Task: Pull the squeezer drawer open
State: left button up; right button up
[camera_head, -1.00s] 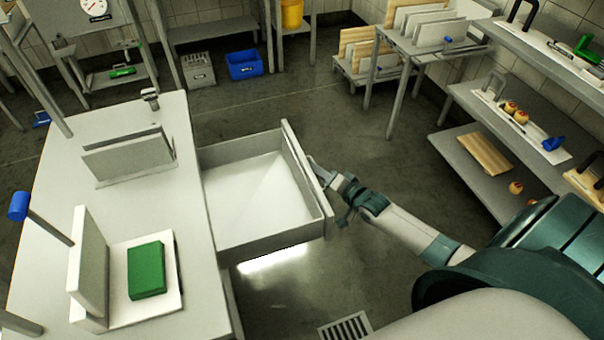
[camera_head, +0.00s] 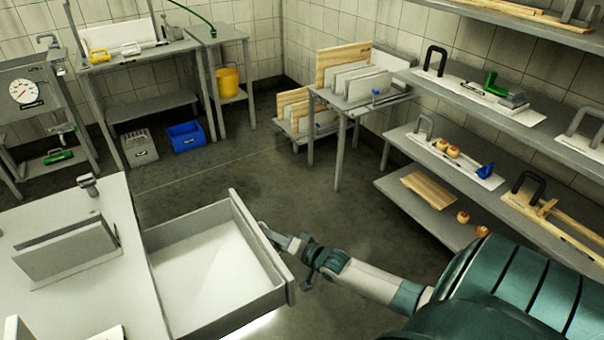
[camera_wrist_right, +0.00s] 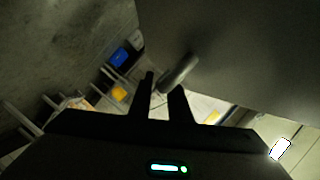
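The drawer (camera_head: 215,270) under the table at the left is pulled well out. Its pale inside looks empty. My right gripper (camera_head: 272,236) is at the outer side of the drawer front (camera_head: 262,250), by the handle. In the right wrist view, the two dark fingers of my right gripper (camera_wrist_right: 165,90) stand apart, with a visible gap between them. The grey bar handle (camera_wrist_right: 180,72) lies at the fingertips, its near end between them; whether they touch it I cannot tell. My left gripper is not in view.
The table (camera_head: 75,270) carries a grey upright rack (camera_head: 68,250). Shelves (camera_head: 470,165) with boards and small items line the right wall. A blue crate (camera_head: 186,136) and a grey crate (camera_head: 139,147) stand at the back. The floor (camera_head: 330,205) beyond the drawer is clear.

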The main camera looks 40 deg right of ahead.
jog(key=v, duration=1.6)
jog(key=shift+s, duration=0.3)
jog(key=s+a+f+n+g+h, duration=0.1)
jog(key=s+a+f+n+g, duration=0.2)
jog(key=f, duration=0.9)
jog(key=s+a+f+n+g+h, duration=0.15)
jog(key=s+a+f, duration=0.25)
jog(key=f, duration=0.7)
jog(key=s+a+f+n+g+y, duration=0.1)
jog(key=s+a+f+n+g, duration=0.1)
jog(key=s+a+f+n, duration=0.2)
jog(key=s+a+f+n+g, duration=0.3)
jog(key=s+a+f, duration=0.3)
jog(key=a+f, duration=0.5)
jog(key=a+n, duration=0.1)
jog(key=a, duration=0.1)
jog(key=shift+a+y, duration=0.25)
jog(key=shift+y, duration=0.1)
jog(key=shift+f, duration=0.1)
